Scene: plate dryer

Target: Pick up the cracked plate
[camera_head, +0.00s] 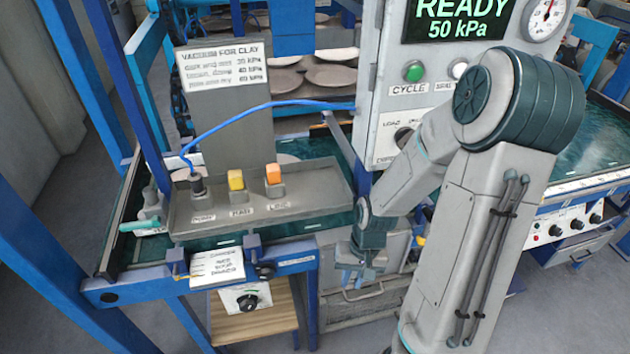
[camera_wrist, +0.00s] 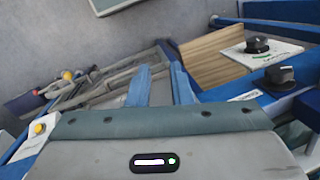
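Several round brown and pale plates (camera_head: 335,76) lie in the blue-framed rack behind the grey sign panel. My gripper (camera_head: 357,275) hangs low in front of the machine, right of the connector tray and well below the plates. In the wrist view, its two blue fingers (camera_wrist: 160,85) stand apart with nothing between them. No plate is recognisable in the wrist view.
A control cabinet (camera_head: 385,120) reads READY, 50 kPa. Blue frame posts (camera_head: 62,240) stand at left. A wooden shelf (camera_head: 255,322) and grey drawer (camera_head: 365,303) are below.

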